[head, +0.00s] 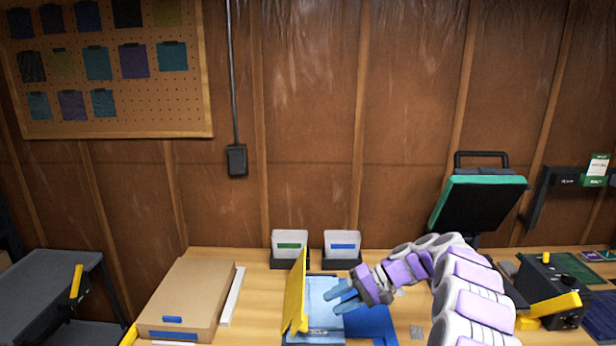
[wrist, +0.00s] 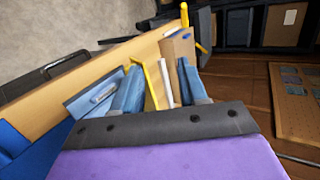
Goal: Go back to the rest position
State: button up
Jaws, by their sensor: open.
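My gripper (head: 335,299) is over the workbench, in the middle of the head view. Its two blue fingers stand apart, with nothing seen held between them; the open fingers also show in the wrist view (wrist: 160,68). A light blue flat piece (head: 318,322) lies on the bench below the fingers. An upright yellow panel (head: 296,300) stands just left of the fingertips. In the wrist view the yellow panel (wrist: 150,88) appears between the fingers; its depth from them is unclear there. My arm reaches in from the lower right.
A cardboard box (head: 185,300) and a white strip (head: 232,296) lie left. Two bins, green-labelled (head: 290,240) and blue-labelled (head: 342,240), stand behind. A dark blue mat (head: 372,322) lies beneath my gripper. A green-edged press (head: 478,200) and a black control box (head: 548,285) stand right.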

jog(key=s+a+r+g+h, duration=0.1)
jog(key=s+r+h, duration=0.1)
jog(key=s, duration=0.6)
jog(key=s+a+r+h, duration=0.2)
jog(key=s+r, duration=0.1)
jog(key=s, duration=0.4)
jog(key=s+a+r+g+h, duration=0.1)
jog(key=s+r, duration=0.1)
jog(key=s, duration=0.6)
jog(key=s+d+f+h, duration=0.1)
jog(key=s+d+h, duration=0.1)
jog(key=s, duration=0.5)
jog(key=s+d+f+t+h, duration=0.1)
jog(key=s+d, duration=0.3)
jog(key=s, duration=0.4)
jog(key=s+d+f+h, duration=0.2)
jog(key=s+d+h, duration=0.2)
jog(key=s, duration=0.3)
jog(key=shift+s, duration=0.4)
